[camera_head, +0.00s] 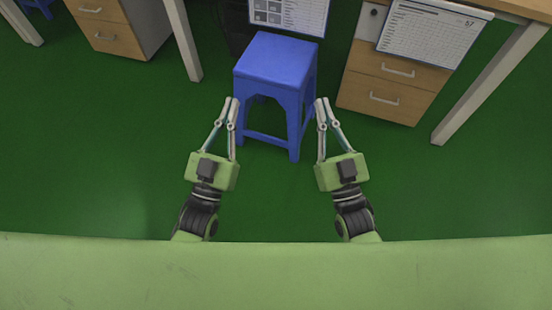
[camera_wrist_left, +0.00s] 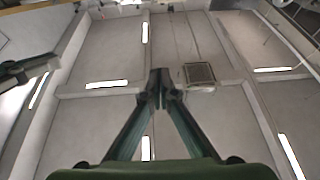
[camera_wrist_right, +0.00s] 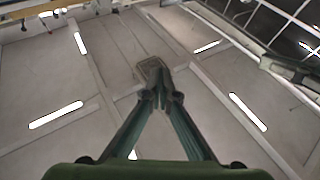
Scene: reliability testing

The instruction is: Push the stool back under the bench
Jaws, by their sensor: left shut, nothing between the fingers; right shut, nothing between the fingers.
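The blue stool (camera_head: 277,62) stands upright on the green floor, in front of the opening between desk legs and drawers. My left gripper (camera_head: 231,101) is shut and empty, at the stool's left front side. My right gripper (camera_head: 322,101) is shut and empty, at its right front side. I cannot tell whether either touches the stool. The bench (camera_head: 510,8) shows only in part at the top right. The left wrist view shows my left fingertips (camera_wrist_left: 161,76) together against the ceiling; the right wrist view shows my right fingertips (camera_wrist_right: 161,72) likewise. The stool is in neither wrist view.
A wooden drawer unit (camera_head: 390,85) stands right of the stool, with a paper sheet (camera_head: 432,32) hanging over it. Another drawer unit (camera_head: 115,30) stands at the upper left. White table legs (camera_head: 182,42) stand left of the stool. The green floor (camera_head: 90,150) is clear at left.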

